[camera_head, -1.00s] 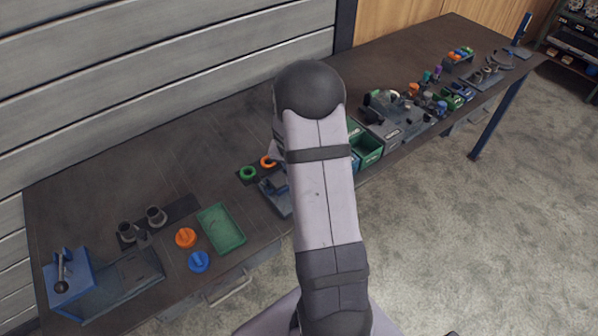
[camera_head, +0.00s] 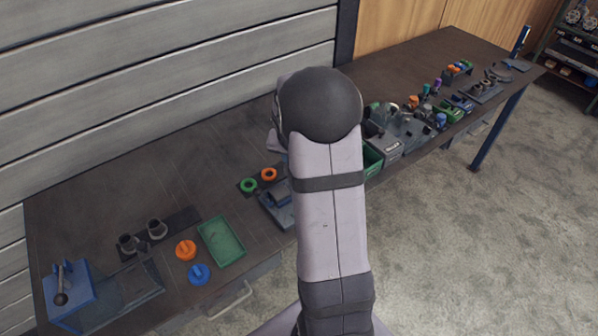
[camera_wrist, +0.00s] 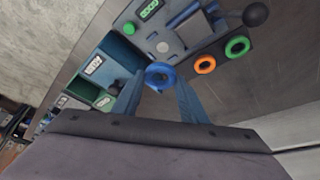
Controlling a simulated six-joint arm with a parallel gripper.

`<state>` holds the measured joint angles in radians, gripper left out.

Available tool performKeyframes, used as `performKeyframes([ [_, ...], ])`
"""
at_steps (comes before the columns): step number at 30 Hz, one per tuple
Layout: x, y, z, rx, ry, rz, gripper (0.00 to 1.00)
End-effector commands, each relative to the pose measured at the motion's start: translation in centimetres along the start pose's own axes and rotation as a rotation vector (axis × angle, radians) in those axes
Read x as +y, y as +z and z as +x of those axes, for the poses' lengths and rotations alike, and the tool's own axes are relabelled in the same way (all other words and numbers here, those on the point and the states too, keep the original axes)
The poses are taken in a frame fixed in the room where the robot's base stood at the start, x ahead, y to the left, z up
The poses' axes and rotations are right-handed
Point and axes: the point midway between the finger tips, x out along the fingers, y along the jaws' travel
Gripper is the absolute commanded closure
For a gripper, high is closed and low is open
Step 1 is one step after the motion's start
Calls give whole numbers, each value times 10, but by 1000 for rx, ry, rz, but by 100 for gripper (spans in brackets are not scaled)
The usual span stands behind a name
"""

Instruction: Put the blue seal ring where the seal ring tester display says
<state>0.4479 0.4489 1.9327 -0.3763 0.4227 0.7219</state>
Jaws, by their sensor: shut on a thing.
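My gripper (camera_wrist: 162,84) is shut on the blue seal ring (camera_wrist: 160,73) in the wrist view, with the ring between the fingertips. The ring is in front of the near edge of the seal ring tester (camera_wrist: 170,38); I cannot tell how high above the bench it is. The tester has a small display (camera_wrist: 149,10) with green characters too small to read surely, a green button and a black-knobbed lever. The tester also shows in the head view (camera_head: 279,212), partly behind my arm. My gripper is hidden in the head view.
An orange ring (camera_wrist: 205,64) and a green ring (camera_wrist: 237,46) lie beside the tester. A blue-green bin (camera_wrist: 118,52) and a green bin (camera_wrist: 103,101), both labelled, stand to its left. A green tray (camera_head: 222,243) and orange and blue knobs are elsewhere on the bench.

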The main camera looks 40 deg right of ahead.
Motion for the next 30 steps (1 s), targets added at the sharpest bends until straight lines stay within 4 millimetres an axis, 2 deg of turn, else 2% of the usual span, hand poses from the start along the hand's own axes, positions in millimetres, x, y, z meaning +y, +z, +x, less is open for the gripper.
performKeyframes([
  [3,0,-5,-10,3,-1,1,86],
  [13,0,-9,-21,0,-1,0,86],
  [22,0,-16,-39,1,-1,0,86],
  [30,0,-18,-42,1,-1,0,86],
])
